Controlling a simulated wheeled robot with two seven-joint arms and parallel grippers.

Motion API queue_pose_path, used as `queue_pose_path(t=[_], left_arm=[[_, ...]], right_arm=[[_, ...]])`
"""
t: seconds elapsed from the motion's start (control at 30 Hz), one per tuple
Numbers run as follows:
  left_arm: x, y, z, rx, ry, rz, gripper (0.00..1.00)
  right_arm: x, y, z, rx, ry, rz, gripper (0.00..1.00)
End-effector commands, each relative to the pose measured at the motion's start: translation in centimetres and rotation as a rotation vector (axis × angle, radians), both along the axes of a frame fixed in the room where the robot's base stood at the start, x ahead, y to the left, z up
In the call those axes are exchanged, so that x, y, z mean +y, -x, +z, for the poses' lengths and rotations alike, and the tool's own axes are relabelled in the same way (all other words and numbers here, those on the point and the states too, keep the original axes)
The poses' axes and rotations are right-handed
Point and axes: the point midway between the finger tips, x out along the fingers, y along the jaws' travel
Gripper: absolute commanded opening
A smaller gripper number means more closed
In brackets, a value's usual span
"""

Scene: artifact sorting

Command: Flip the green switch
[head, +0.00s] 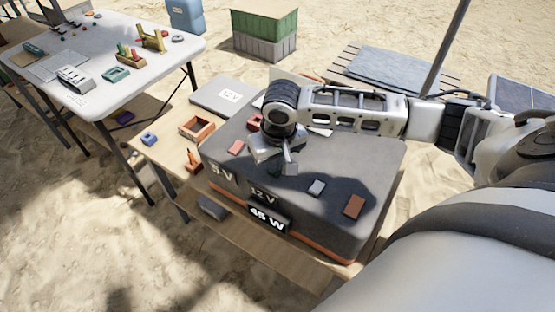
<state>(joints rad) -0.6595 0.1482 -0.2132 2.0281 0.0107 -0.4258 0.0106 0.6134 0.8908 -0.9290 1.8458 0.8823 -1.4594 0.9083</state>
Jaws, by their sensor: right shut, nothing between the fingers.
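A dark grey power box (345,165) marked 5 V, 12 V and 45 W stands on a low wooden bench. My right arm reaches in from the right over its top. My right gripper (284,160) points down at the middle of the box top. It is shut with nothing between the fingers. A small grey-green piece (290,169) sits right at the fingertips; I cannot tell if it is the green switch or if they touch. No clearly green switch shows; the gripper hides part of the top. My left gripper is out of view.
Small pieces on the box top include a red one (236,147), a light grey one (316,188) and an orange-brown one (354,206). A white table (105,35) with tools stands further left. A green crate (265,28) is behind.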

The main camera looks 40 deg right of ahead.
Motion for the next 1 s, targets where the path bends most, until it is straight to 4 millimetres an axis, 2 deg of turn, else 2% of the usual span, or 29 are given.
queue_pose_path(t=[0.53,0.8,1.0], left_arm=[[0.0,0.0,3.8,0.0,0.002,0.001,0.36],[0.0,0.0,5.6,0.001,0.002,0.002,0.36],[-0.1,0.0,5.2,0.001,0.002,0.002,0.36]], right_arm=[[0.0,0.0,3.0,0.001,-0.001,-0.001,0.0],[0.0,0.0,5.2,0.0,-0.001,0.0,0.0],[0.0,-0.1,6.4,-0.003,-0.001,0.0,0.0]])
